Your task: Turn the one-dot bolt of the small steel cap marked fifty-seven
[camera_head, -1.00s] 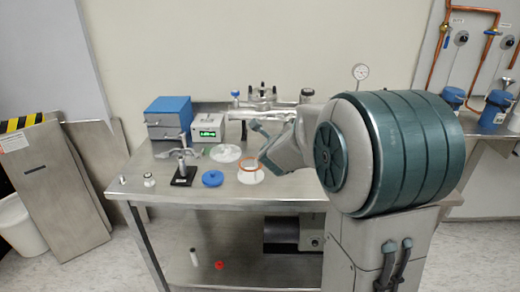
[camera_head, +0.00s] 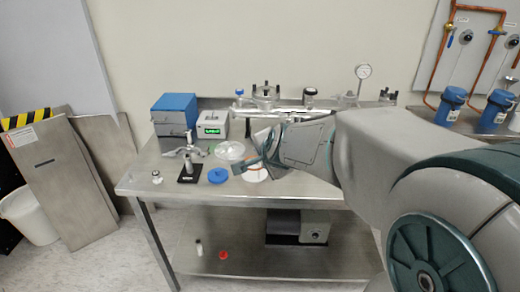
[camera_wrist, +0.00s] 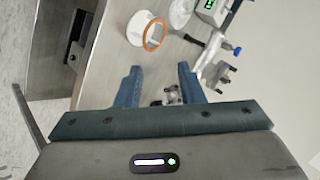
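No marking fifty-seven and no one-dot bolt is legible in either view. Small steel fittings stand along the vacuum line at the back of the bench, including a clamped flange (camera_head: 265,93). A small steel part (camera_head: 157,180) sits at the bench's left front; I cannot tell which is the cap. My gripper (camera_head: 258,155) is over the bench near the white dish. In the wrist view my gripper (camera_wrist: 159,80) has its two blue fingers wide apart with nothing held. A small steel fitting (camera_wrist: 172,95) shows beyond the fingers, partly hidden by the gripper body.
The steel bench (camera_head: 150,188) carries a blue drawer box (camera_head: 170,112), a gauge controller (camera_head: 212,126), a black-based stand (camera_head: 190,173), a blue disc (camera_head: 218,176) and a clear dish (camera_head: 230,150). Panels lean at left.

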